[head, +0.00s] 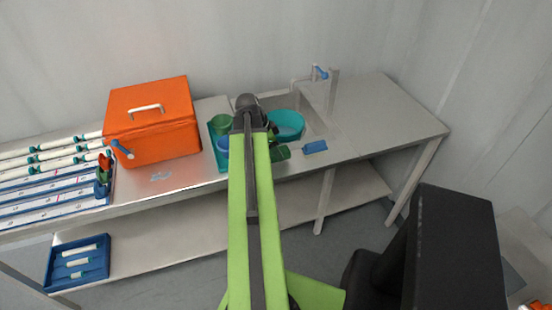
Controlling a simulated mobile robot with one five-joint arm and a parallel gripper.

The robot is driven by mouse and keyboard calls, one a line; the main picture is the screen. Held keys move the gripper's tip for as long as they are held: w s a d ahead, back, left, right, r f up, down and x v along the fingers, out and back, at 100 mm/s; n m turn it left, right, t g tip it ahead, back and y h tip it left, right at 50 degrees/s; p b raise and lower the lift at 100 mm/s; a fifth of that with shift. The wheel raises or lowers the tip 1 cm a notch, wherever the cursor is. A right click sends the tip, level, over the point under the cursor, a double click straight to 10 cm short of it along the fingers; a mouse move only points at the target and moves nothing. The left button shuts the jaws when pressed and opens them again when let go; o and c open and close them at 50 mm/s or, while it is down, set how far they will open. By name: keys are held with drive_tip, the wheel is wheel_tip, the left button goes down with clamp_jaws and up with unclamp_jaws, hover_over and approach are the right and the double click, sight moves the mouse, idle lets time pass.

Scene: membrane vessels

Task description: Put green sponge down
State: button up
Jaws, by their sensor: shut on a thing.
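A dark green block, which looks like the green sponge (282,152), shows just right of my arm's end, over the front part of the steel counter. My gripper (273,136) is shut on it; the fingers are small, dark and partly hidden by my arm. I cannot tell whether the sponge touches the counter.
A blue sponge (315,147) lies to the right. A teal basin (288,123) sits in the sink by a blue-handled tap (319,73). A green cup (220,124) and blue cup (222,143) stand on a teal tray (214,157). An orange box (165,143) stands left. The right counter is clear.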

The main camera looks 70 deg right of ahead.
wheel_tip(320, 180, down, 3)
drive_tip(key=shift+s+d+f+b, duration=0.1)
drive_tip(key=shift+f+b, duration=0.05)
drive_tip(key=shift+b, duration=0.85)
drive_tip(key=shift+r, duration=0.25)
drive_tip(key=shift+f, duration=0.25)
drive_tip(key=o, duration=1.2)
drive_tip(key=shift+r, duration=0.1)
drive_tip(key=p+v, duration=1.1)
drive_tip(key=shift+s+d+r, duration=0.1)
drive_tip(key=shift+r, duration=0.25)
drive_tip(key=shift+w+r+p, duration=0.2)
drive_tip(key=shift+r+p, duration=0.1)
drive_tip(key=shift+p, duration=0.05)
